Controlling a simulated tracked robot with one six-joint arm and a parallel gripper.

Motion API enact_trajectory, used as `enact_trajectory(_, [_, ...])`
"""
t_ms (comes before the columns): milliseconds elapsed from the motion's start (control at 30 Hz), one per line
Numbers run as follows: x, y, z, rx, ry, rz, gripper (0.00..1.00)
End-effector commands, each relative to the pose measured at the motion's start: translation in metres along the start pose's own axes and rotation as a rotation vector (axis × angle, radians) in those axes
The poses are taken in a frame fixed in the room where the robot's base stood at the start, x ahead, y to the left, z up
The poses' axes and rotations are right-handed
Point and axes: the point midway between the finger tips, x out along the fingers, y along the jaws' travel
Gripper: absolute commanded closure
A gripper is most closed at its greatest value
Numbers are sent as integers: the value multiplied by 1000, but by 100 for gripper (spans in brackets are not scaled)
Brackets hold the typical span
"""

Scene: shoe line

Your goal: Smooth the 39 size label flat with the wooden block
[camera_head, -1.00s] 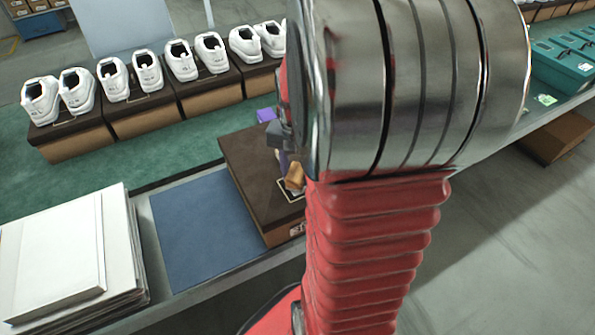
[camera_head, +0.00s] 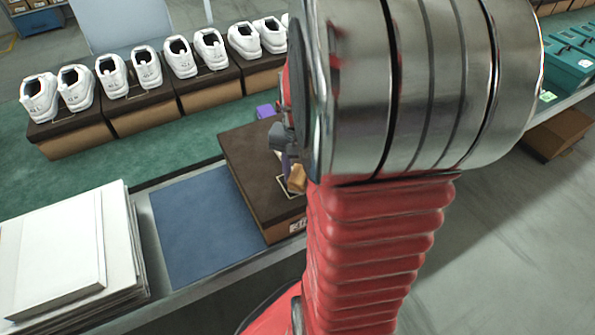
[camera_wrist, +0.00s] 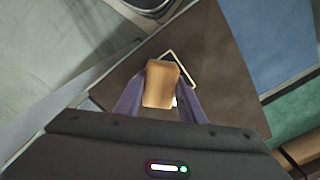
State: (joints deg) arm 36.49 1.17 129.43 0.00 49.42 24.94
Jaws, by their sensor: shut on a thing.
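The wooden block (camera_head: 297,179) is a small tan piece, held between the purple fingers of my gripper (camera_head: 288,164). The wrist view shows the block (camera_wrist: 161,84) clamped between both fingertips. It is over the dark brown lid of a shoe box (camera_head: 245,165), close to a pale-outlined dark square on the lid. I cannot tell whether the block touches the lid. A small white patch shows beside the block in the wrist view.
A blue mat (camera_head: 200,225) lies left of the box, and a stack of white sheets or flat boxes (camera_head: 55,250) is farther left. A row of white shoes on boxes (camera_head: 140,70) stands behind on green. A purple item (camera_head: 266,111) lies behind the box.

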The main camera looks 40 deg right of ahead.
Motion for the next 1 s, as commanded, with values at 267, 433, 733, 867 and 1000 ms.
enact_trajectory(267, [0,13,13,1,1,0,82])
enact_trajectory(433, [0,18,18,1,0,0,82])
enact_trajectory(733, [0,18,19,0,0,0,82])
enact_trajectory(867, [2,18,18,0,0,0,82])
enact_trajectory(1000, [2,18,19,0,0,0,82])
